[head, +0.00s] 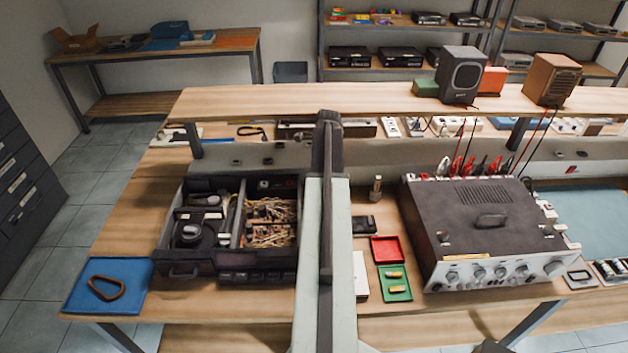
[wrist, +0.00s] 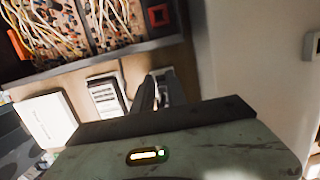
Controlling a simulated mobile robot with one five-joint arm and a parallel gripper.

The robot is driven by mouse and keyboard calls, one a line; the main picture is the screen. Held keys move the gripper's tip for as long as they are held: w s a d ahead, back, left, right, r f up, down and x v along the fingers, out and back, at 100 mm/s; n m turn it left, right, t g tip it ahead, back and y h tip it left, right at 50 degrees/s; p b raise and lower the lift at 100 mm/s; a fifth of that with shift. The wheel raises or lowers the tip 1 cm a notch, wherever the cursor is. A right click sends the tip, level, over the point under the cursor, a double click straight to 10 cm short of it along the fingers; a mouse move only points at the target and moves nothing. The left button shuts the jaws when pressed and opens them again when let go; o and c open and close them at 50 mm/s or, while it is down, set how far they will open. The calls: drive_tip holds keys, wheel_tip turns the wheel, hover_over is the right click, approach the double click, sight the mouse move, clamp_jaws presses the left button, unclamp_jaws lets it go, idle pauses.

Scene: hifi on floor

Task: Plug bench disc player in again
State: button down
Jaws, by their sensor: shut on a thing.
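My gripper (wrist: 160,88) reaches forward over the bench. In the wrist view its narrow dark fingers are shut on a small pale thing (wrist: 168,84), mostly hidden between them; I cannot tell whether it is a plug. In the head view my arm hides the fingertips. An open black case (head: 181,259), with a round mechanism on its left and tangled wires and small parts on its right, stands left of my arm. It looks like the disc player, but I cannot be sure. Its wired inside (wrist: 75,30) shows at the top left of the wrist view. No mains socket is clearly readable.
A large dark unit with knobs (head: 490,222) stands right of my arm. A red tray (head: 387,250) and green tray (head: 396,292) lie between. A blue mat (head: 80,291) lies front left. A raised shelf (head: 280,101) with speakers (head: 463,75) spans the back.

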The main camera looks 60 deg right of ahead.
drive_tip(key=shift+f+b, duration=0.7)
idle(1.9)
drive_tip(key=c, duration=1.3)
unclamp_jaws()
drive_tip(key=shift+o, duration=0.2)
drive_tip(key=r+p, duration=0.5)
drive_tip(key=s+r+p, duration=0.1)
drive_tip(key=r+p, duration=0.1)
drive_tip(key=p, duration=0.1)
drive_tip(key=shift+d+r, duration=0.35)
drive_tip(key=shift+r, duration=0.05)
drive_tip(key=shift+r, duration=0.1)
